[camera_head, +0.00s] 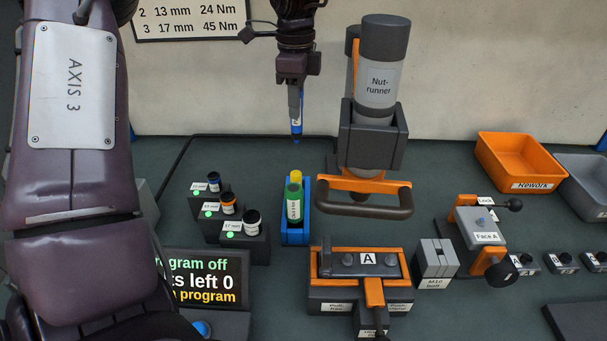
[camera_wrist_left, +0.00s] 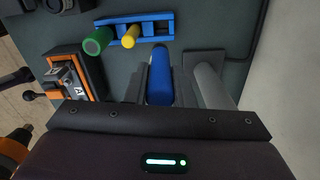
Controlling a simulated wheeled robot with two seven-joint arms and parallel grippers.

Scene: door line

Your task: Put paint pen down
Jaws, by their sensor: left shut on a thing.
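My left gripper (camera_head: 295,82) hangs from above at the back middle of the bench, shut on a blue paint pen (camera_head: 296,122). The pen is upright with its blue tip down, clear above the bench. In the left wrist view, the blue pen (camera_wrist_left: 160,85) lies between the dark fingers. A blue pen holder (camera_head: 295,235) stands below and nearer the front of the bench. A green pen (camera_head: 294,203) and a yellow-topped one (camera_head: 296,175) stand in it. The holder (camera_wrist_left: 162,27) also shows in the wrist view. My right gripper is not in view.
The nutrunner (camera_head: 377,90) stands in its grey holder just right of the gripper. Fixture A (camera_head: 365,264) is at the front, and the orange rework bin (camera_head: 516,160) is at the back right.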

